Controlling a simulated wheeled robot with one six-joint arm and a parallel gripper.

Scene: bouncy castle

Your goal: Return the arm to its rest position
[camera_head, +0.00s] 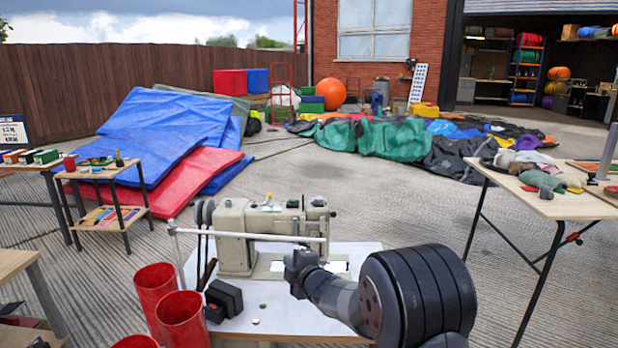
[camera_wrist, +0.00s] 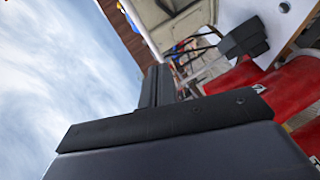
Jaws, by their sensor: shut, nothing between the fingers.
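My arm reaches in from the lower right of the head view, its large dark joint nearest the camera. My gripper (camera_head: 300,264) is at its far end, in front of the beige sewing machine (camera_head: 236,236) and above the white table top (camera_head: 285,318). I cannot tell the exact gap between gripper and machine. In the wrist view the dark fingers (camera_wrist: 158,86) are together with nothing between them. That view is strongly tilted, with sky on the left.
Red cups (camera_head: 182,318) stand at the table's left, beside a small black box (camera_head: 224,298). A work table (camera_head: 548,206) stands on the right and a small shelf table (camera_head: 100,172) on the left. Blue mats (camera_head: 165,125) lie behind. Paved floor between is open.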

